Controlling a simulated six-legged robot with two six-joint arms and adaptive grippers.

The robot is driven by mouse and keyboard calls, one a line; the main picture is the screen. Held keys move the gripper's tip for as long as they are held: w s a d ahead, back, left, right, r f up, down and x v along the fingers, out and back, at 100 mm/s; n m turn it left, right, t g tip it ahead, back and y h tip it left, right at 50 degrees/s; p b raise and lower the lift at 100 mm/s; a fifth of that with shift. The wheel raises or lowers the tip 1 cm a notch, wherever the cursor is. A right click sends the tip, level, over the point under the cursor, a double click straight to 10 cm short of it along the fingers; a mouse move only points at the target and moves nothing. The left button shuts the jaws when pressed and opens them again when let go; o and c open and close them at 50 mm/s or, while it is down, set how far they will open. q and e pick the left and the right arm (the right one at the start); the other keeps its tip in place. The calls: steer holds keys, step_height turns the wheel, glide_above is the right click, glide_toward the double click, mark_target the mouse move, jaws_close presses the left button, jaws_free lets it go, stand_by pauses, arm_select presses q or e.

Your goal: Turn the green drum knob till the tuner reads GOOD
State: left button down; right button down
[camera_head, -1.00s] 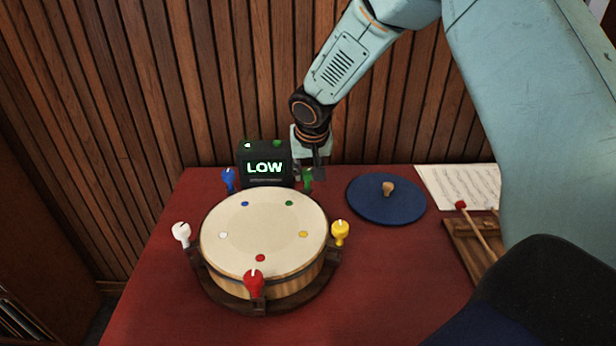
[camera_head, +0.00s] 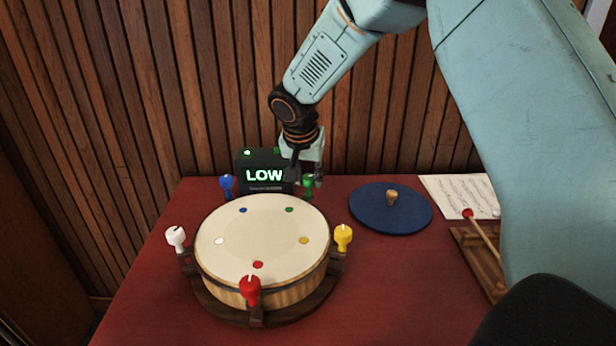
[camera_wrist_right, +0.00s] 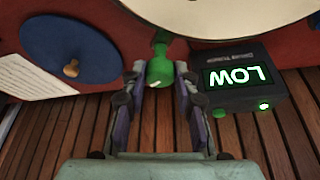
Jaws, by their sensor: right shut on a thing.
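The drum (camera_head: 262,240) stands on the red table with coloured knobs around its rim. The green knob (camera_head: 309,183) is at its back right, and shows in the wrist view (camera_wrist_right: 160,68) between the fingers. My right gripper (camera_head: 308,172) is shut on the green knob; in the wrist view its fingers (camera_wrist_right: 160,82) lie on both sides of it. The tuner (camera_head: 264,172) behind the drum reads LOW in green, and shows upside down in the wrist view (camera_wrist_right: 238,78). My left gripper is not in view.
Blue (camera_head: 227,185), white (camera_head: 176,237), red (camera_head: 250,291) and yellow (camera_head: 343,236) knobs surround the drum. A blue disc (camera_head: 378,217) with a wooden knob, sheet music (camera_head: 455,190) and a mallet (camera_head: 482,232) lie to the right. A slatted wall is close behind.

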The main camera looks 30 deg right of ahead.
steer(key=shift+w+r, duration=0.1)
steer(key=c, duration=1)
jaws_free()
steer(key=v, duration=1.2)
